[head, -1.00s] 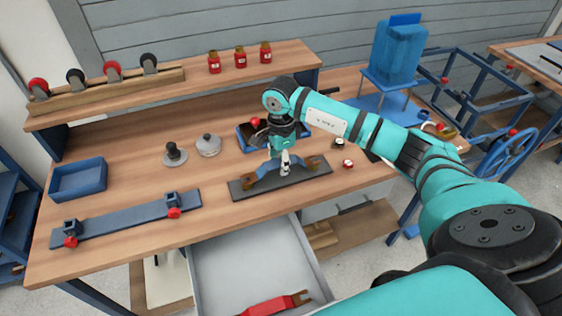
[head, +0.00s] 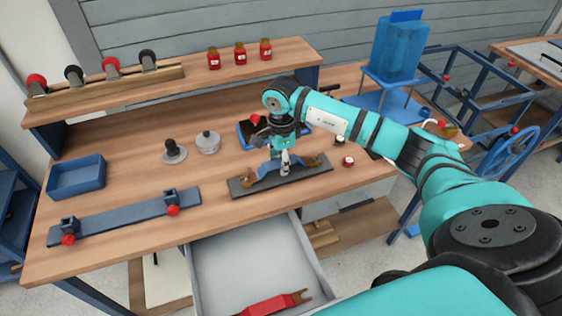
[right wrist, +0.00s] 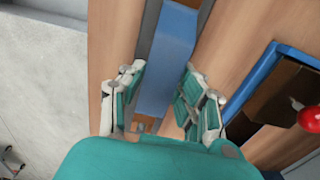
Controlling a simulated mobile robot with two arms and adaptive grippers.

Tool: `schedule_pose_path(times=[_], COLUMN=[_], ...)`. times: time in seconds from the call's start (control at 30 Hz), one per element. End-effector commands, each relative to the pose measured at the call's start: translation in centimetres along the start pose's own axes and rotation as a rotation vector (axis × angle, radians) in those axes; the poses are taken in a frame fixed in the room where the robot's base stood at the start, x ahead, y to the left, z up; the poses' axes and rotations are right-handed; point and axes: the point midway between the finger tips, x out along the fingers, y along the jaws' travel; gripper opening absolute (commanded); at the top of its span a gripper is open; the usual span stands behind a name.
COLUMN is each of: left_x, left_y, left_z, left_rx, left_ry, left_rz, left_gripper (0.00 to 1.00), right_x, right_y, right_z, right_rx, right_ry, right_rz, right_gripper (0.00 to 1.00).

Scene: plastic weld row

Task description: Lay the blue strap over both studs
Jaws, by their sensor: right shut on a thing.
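In the right wrist view the strap (right wrist: 168,62) runs between the two fingers of my right gripper (right wrist: 160,100). I cannot make out the studs; the strap and gripper cover that part of the plate. I cannot tell whether the strap ends touch the plate. My left gripper is not in view.
A blue tray (head: 242,138) stands just behind the plate. A blue bar with red-knobbed clamps (head: 122,218) lies at the left.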

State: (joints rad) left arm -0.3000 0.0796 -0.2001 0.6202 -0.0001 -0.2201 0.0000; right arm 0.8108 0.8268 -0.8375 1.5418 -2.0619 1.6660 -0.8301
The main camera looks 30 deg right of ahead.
Motion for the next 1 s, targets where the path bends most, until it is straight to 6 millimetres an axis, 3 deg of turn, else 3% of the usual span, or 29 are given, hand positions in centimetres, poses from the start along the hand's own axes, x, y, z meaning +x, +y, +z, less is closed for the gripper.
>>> schedule_pose_path(times=[1.0], left_x=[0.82], left_y=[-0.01], left_z=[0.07], left_rx=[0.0], left_ry=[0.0], left_rz=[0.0], left_gripper=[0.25], right_x=[0.58], right_y=[-0.02], right_z=[-0.03], right_rx=[0.0], right_ry=[0.0], right_rz=[-0.001], right_gripper=[0.0])
